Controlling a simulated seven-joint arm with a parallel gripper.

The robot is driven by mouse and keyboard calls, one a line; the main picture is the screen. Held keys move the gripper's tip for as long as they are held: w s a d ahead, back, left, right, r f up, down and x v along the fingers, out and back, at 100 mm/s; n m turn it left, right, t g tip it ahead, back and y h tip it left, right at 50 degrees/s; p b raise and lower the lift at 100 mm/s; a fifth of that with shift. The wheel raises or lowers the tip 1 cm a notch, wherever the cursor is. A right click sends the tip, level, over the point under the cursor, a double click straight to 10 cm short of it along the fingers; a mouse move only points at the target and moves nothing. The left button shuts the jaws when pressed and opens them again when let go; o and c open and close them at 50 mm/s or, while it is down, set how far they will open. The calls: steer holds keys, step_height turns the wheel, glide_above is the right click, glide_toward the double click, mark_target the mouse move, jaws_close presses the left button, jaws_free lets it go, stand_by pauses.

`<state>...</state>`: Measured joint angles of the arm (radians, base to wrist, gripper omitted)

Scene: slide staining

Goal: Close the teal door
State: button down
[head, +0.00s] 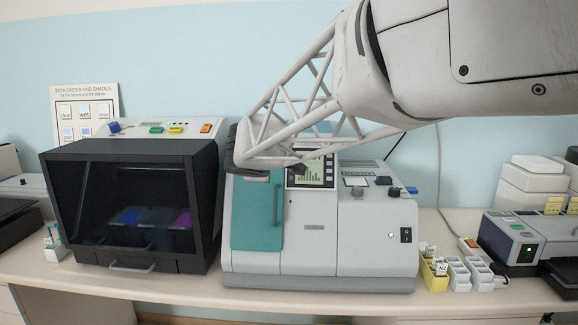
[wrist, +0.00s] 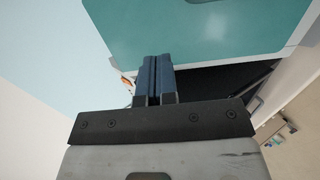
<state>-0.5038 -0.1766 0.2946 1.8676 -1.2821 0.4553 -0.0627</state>
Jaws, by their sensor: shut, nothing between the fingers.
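The teal door (head: 257,214) is on the left part of the front of the white machine (head: 345,240), with a vertical teal handle on its right side. It looks flush or nearly flush with the front; I cannot tell whether a narrow gap is left. My gripper (head: 236,150) is by the upper left of the door, its tips partly hidden by my own wrist frame. In the wrist view the shut, empty blue-grey fingers (wrist: 154,60) point at the lower edge of the teal panel (wrist: 200,30). I cannot tell whether they touch it.
A black cabinet with a dark glass front (head: 135,205) stands close on the left of the machine. A yellow holder (head: 433,272) and white holders (head: 470,272) stand on the bench to the right. The bench front strip (head: 200,289) is clear.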

steer(key=d, duration=0.1)
glide_toward(287, 174)
steer(key=x, duration=0.3)
steer(key=shift+x, duration=1.05)
steer(key=shift+w+d+f+n+y, duration=0.1)
steer(key=shift+w+f+n+y, duration=0.15)
steer(key=shift+w+y, duration=0.2)
steer(key=shift+w+d+f+n+y, duration=0.15)
steer(key=shift+w+n+y, duration=0.15)
steer(key=shift+y, duration=0.25)
steer(key=shift+s, duration=0.1)
